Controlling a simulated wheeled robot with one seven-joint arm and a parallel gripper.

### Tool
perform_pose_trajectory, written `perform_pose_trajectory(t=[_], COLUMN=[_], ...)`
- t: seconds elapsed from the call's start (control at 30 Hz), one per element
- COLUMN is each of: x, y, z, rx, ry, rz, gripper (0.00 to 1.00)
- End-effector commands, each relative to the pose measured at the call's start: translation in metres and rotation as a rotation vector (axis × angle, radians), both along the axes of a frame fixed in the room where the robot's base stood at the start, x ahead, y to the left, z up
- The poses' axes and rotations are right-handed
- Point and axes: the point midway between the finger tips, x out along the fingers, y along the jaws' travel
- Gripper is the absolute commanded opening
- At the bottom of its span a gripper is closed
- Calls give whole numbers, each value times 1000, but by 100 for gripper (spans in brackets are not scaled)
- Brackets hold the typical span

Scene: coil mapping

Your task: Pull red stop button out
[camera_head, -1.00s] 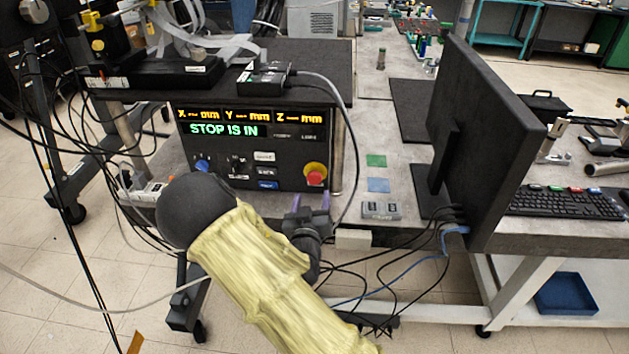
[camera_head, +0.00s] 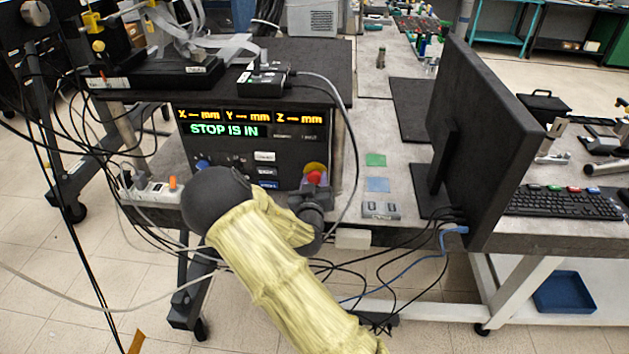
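The red stop button (camera_head: 314,178) sits on a yellow round base (camera_head: 316,167) at the lower right of the black control panel (camera_head: 228,152). The panel's green text reads "STOP IS IN". My gripper (camera_head: 316,184) is right in front of the button, with its purple fingers apart on either side of the button's lower part. It looks open; whether the fingers touch the button cannot be told. The gripper body hides the area just below the button.
My yellow-sleeved arm covers the panel's lower left. A grey cable (camera_head: 355,140) hangs right of the panel. A black monitor (camera_head: 482,140) and keyboard (camera_head: 566,203) stand on the table at right. A small grey box (camera_head: 381,210) lies near the table's front edge.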

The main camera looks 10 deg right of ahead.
Motion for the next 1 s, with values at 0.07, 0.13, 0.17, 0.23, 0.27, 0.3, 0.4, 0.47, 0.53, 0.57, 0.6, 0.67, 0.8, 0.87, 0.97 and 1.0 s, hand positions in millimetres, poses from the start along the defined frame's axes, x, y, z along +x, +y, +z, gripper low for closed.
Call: perform_pose_trajectory(t=[0.07,0.13,0.17,0.23,0.27,0.3,0.4,0.47,0.53,0.57,0.6,0.67,0.8,0.87,0.97,1.0], x=[0,0,0,-1,-3,-5,-14,-17,-18,-18,-18,-18,-18,-18,-18,-18], y=[0,0,0,1,1,2,5,6,6,6,7,7,7,6,6,6], z=[0,0,0,0,-1,-1,-2,-1,0,0,0,-1,-1,-1,0,0], rx=[0,0,0,1,1,2,3,3,1,1,1,0,1,1,0,0], ry=[0,0,0,0,0,0,0,-1,0,0,0,1,3,2,1,1], rz=[0,1,1,1,0,1,0,1,1,1,1,1,1,0,1,1], gripper=[12,0,0,0,0,0,0,0,0,0,0,0,52,59,59,59])
